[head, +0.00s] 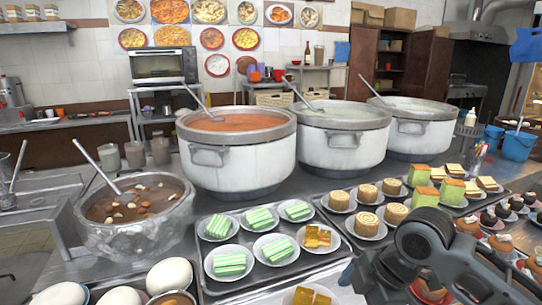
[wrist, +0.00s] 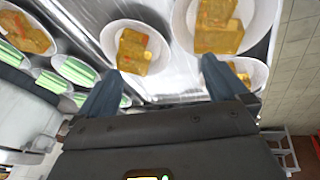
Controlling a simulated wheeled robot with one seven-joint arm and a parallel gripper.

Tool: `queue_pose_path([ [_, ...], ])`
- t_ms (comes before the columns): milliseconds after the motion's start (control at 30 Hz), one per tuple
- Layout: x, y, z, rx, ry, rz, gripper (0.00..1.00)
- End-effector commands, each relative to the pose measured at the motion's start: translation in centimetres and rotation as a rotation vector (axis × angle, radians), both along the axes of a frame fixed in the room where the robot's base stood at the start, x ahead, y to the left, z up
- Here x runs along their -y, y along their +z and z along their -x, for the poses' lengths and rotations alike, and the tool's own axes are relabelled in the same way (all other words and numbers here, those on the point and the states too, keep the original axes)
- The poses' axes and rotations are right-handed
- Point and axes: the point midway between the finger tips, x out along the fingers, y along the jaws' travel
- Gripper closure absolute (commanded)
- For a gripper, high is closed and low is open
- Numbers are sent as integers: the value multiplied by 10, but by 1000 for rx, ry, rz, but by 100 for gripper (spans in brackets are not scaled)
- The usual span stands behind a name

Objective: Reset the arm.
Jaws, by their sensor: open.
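My gripper (wrist: 160,68) is open and empty, its two blue-grey fingers spread apart in the wrist view. The fingertips are over small white dishes of amber jelly pieces (wrist: 134,48); whether they touch a dish I cannot tell. In the head view my arm reaches in at the lower right, low over the dessert trays, and hides some of the plates there. An amber jelly dish (head: 318,238) shows to the left of my arm.
Three large white stockpots (head: 240,160) with ladles stand along the back of the counter. Trays of green striped cakes (head: 229,263) and rolls (head: 366,222) crowd the front. Free room is above the desserts.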

Motion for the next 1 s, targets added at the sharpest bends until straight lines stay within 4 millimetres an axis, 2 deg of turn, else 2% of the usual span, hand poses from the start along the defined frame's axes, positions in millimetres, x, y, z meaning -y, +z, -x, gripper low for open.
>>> queue_pose_path([
  [33,-34,4,-1,34,-19,-89,0],
  [100,-70,13,-3,80,-59,-201,0],
  [200,-112,29,-4,135,-125,-359,0],
  [300,-147,44,-2,175,-206,-510,0],
  [400,-172,58,2,203,-294,-652,0],
  [533,-192,71,11,225,-426,-821,0],
  [667,-199,77,24,237,-570,-964,0],
  [867,-190,70,54,247,-808,-1127,0],
  [1000,-173,54,84,257,-977,-1195,0],
])
